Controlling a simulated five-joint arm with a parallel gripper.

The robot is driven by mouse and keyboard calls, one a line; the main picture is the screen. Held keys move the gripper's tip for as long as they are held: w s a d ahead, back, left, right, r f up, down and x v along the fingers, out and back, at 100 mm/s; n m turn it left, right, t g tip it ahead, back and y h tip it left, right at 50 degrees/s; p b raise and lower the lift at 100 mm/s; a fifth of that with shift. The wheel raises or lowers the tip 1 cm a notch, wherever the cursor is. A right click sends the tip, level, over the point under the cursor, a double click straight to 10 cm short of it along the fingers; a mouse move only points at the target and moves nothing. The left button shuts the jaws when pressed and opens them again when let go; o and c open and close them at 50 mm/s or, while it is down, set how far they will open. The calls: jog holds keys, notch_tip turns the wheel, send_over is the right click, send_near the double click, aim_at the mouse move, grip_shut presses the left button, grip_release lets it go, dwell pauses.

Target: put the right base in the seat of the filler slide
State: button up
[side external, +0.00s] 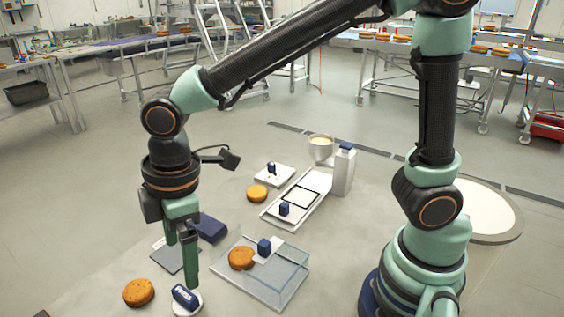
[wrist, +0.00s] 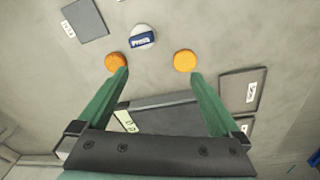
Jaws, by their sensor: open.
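In the side view, one orange round base (side external: 139,292) lies on the floor at the lower left. Another base (side external: 242,258) shows at the clear tray (side external: 283,287), right of my gripper (side external: 184,268). A third base (side external: 257,193) lies left of the long white slide (side external: 309,208), which has a dark square outline and a small blue block (side external: 284,208). In the wrist view, two bases, left (wrist: 115,62) and right (wrist: 185,60), lie beyond my open fingers (wrist: 159,74). Nothing shows held. I cannot match these two to the side view with certainty.
A white disc with a blue press block (side external: 185,297) stands near my fingers. A dark blue box (side external: 211,228), a grey plate (side external: 172,257), a white plate (side external: 262,177), a white bottle (side external: 343,171) and a cup of yellow filling (side external: 320,149) stand around. Bare floor lies left.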

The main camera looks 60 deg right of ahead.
jog(key=s+a+f+n, duration=0.1)
jog(key=a+f, duration=0.1)
jog(key=f, duration=0.2)
jog(key=s+a+f+n, duration=0.1)
jog(key=a+f+n, duration=0.1)
jog(key=a+f, duration=0.1)
jog(key=s+a+f+n+g, duration=0.1)
jog(key=a+f, duration=0.1)
jog(key=f, duration=0.2)
jog(key=shift+s+a+f+h, duration=0.25)
jog(key=shift+s+f+h, duration=0.05)
jog(key=shift+f+h, duration=0.1)
jog(key=shift+w+d+f, duration=0.1)
jog(key=shift+w+f, duration=0.05)
jog(key=shift+f, duration=1.25)
jog(key=shift+w+f, duration=0.15)
jog(key=shift+f, duration=1.25)
jog(key=c, duration=0.8)
